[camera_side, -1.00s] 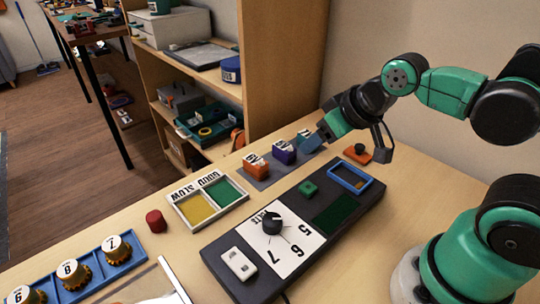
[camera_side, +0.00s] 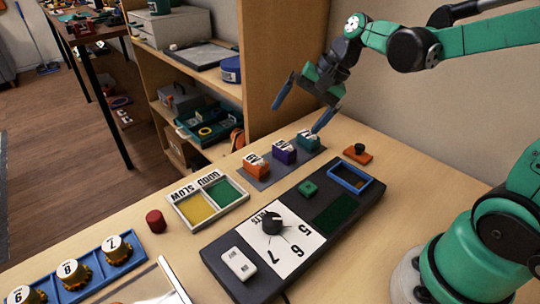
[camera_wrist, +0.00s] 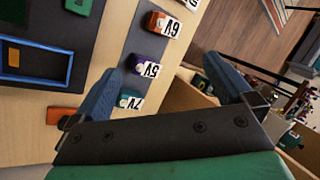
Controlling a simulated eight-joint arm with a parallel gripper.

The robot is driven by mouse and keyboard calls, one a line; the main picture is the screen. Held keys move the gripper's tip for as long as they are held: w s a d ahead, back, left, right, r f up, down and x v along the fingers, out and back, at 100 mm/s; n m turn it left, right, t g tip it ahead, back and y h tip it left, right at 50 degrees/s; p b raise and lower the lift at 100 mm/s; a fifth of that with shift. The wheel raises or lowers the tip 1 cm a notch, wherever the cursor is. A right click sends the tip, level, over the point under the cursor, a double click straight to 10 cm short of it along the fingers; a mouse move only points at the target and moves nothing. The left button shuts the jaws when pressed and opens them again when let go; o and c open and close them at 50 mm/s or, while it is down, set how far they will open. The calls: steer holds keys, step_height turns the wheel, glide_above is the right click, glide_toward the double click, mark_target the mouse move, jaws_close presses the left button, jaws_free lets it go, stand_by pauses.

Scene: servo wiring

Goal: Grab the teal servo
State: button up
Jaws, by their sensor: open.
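The teal servo (camera_side: 307,141) stands at the right end of a row on a grey mat (camera_side: 262,183). In the wrist view the teal servo (camera_wrist: 129,102) shows its white label, close to the tip side of one blue finger. My gripper (camera_side: 298,117) is open and empty, tilted, above and behind the row. One fingertip comes down close to the teal servo in the side view; I cannot tell if it touches. In the wrist view my gripper (camera_wrist: 160,68) has its fingers wide apart, and the teal servo is nearer the left finger.
A purple servo (camera_side: 283,151) and an orange servo (camera_side: 256,165) stand left of the teal one. A dark tester with a dial (camera_side: 272,222) lies in front, with an orange block with a black knob (camera_side: 357,153) to the right. A wooden shelf (camera_side: 262,70) rises behind.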

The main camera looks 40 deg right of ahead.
mark_target(308, 135)
steer(key=w+d+f+m+y, duration=0.1)
steer(key=d+f+m+y, duration=0.1)
steer(key=d+f+m, duration=0.1)
steer(key=w+d+f+m+y, duration=0.1)
steer(key=d+f+m+y, duration=0.2)
steer(key=d+f+m, duration=0.1)
steer(key=w+d+f+m+t+y, duration=0.1)
steer(key=d+f+m+y, duration=0.2)
steer(key=d+m, duration=0.3)
steer(key=shift+w+d+f, duration=0.35)
steer(key=shift+d+f, duration=0.05)
steer(key=shift+f, duration=0.1)
steer(key=shift+y, duration=0.3)
steer(key=shift+x, duration=2.75)
steer(key=c, duration=1)
